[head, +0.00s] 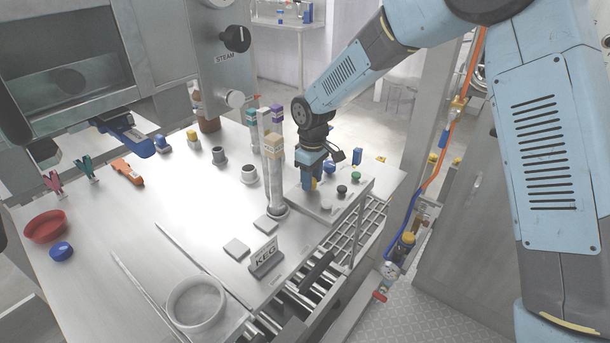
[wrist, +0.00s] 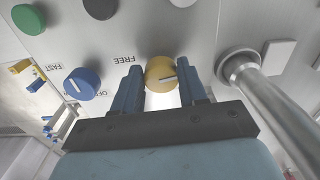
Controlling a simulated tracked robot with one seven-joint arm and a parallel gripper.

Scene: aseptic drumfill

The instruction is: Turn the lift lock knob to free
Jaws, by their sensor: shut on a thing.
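The lift lock knob appears to be the yellow knob (wrist: 159,72) on a pale panel in the wrist view, with a pale pointer line on its face. The word FREE, upside down, is printed just left of it. My gripper (wrist: 166,82) has its two blue fingers on either side of this knob and is shut on it. In the head view my gripper (head: 308,186) reaches down to the small panel at the table's right end, where it mostly hides the knob.
A blue knob (wrist: 82,83) beside the word FAST, a green knob (wrist: 29,19) and a black knob (wrist: 101,7) share the panel. A metal post (wrist: 268,95) rises close on the right. Tall stacked columns (head: 273,165) stand left of my gripper.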

